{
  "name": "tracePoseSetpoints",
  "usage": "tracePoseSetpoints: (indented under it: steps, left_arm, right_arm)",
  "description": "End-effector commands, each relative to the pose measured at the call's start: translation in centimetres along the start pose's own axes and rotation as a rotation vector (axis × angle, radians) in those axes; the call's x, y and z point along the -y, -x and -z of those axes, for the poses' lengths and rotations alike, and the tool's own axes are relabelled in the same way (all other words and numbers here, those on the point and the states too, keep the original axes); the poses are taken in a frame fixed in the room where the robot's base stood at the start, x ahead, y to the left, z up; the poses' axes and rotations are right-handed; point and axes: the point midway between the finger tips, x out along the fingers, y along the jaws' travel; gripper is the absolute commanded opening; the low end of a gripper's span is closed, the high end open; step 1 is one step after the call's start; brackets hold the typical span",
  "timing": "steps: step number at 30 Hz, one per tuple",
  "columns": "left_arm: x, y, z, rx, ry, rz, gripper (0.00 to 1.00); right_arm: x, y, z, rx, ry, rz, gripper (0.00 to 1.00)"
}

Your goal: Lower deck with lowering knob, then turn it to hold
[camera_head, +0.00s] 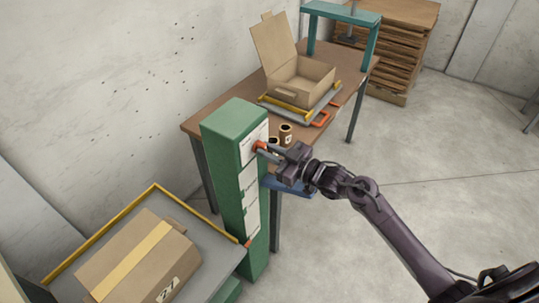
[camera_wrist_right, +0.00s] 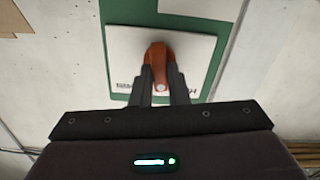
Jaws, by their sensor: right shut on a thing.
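The green column (camera_head: 235,180) stands at the middle, with several white label plates on its face. The orange lowering knob (camera_head: 259,146) sticks out near its top, in front of a white plate; it also shows in the right wrist view (camera_wrist_right: 158,65). My right gripper (camera_head: 266,149) is shut on the knob, with its dark fingers on both sides of it in the right wrist view (camera_wrist_right: 159,88). The deck (camera_head: 216,267) is a grey platform with a yellow rail left of the column. A taped cardboard box (camera_head: 140,262) lies on it. My left gripper is not in view.
Small brown rolls (camera_head: 285,133) stand near the column. A blue ledge (camera_head: 290,187) lies below my right gripper.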

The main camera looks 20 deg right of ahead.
Motion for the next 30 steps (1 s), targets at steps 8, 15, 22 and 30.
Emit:
tracePoseSetpoints:
  steps: [8,15,22,30]
  left_arm:
    - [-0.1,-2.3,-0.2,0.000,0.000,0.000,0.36]
    - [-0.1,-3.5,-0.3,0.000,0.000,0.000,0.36]
    - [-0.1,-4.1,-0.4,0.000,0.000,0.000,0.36]
    - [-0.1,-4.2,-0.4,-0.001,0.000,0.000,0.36]
  right_arm:
    - [0.2,0.0,-0.3,0.000,0.250,0.001,0.00]
    - [0.3,0.0,-0.2,-0.001,0.408,0.001,0.00]
    - [0.3,0.0,-0.1,0.000,0.496,0.000,0.00]
    - [0.3,0.0,-0.1,0.000,0.531,0.000,0.00]
